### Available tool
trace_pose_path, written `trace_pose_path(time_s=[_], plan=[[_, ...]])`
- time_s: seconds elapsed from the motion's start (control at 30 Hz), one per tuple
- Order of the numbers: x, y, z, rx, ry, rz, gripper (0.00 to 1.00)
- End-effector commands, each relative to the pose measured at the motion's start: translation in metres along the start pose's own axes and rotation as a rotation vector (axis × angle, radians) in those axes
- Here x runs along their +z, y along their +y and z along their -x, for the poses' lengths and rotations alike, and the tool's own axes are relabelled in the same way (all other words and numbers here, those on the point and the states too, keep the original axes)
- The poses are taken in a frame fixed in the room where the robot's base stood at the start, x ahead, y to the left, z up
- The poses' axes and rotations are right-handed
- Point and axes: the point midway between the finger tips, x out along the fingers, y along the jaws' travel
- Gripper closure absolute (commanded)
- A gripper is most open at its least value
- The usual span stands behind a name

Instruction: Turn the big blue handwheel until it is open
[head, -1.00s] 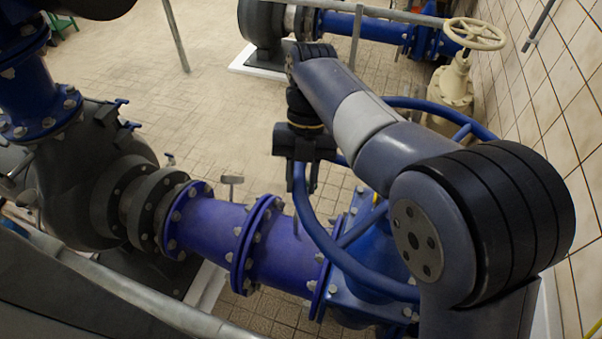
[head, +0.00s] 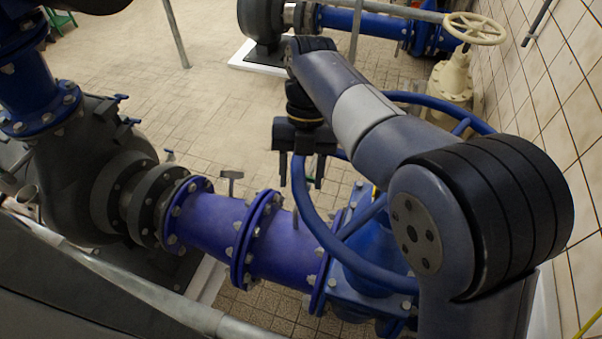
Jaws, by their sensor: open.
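The big blue handwheel (head: 306,208) stands on the blue valve at centre right. Its left rim and parts of its spokes show; my arm hides much of its middle and right side. My gripper (head: 301,178) points down at the left part of the rim. Its fingers are open, one on each side of the rim as seen here, with gaps showing. I cannot tell how deep the rim sits between them. The blue valve body (head: 362,285) under the wheel is partly hidden by the rim and my arm.
A blue flanged pipe (head: 212,222) runs left from the valve to a dark pump (head: 70,185). A grey rail (head: 150,300) crosses the lower left. A cream handwheel (head: 475,28) stands behind by the tiled wall (head: 560,90).

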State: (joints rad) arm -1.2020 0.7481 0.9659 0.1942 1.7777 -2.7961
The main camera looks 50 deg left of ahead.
Motion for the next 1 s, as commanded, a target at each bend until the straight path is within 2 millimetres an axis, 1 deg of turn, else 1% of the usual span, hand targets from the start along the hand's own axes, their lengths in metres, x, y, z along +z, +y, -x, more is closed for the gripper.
trace_pose_path(time_s=[0.17, 0.53, 0.73, 1.0], plan=[[0.001, 0.0, 0.024, 0.001, -0.003, -0.001, 0.51], [-0.003, 0.001, 0.087, 0.0, 0.002, 0.001, 0.51], [-0.002, 0.0, 0.1, -0.001, 0.002, 0.0, 0.51], [-0.001, 0.0, 0.103, -0.001, 0.002, 0.0, 0.51]])
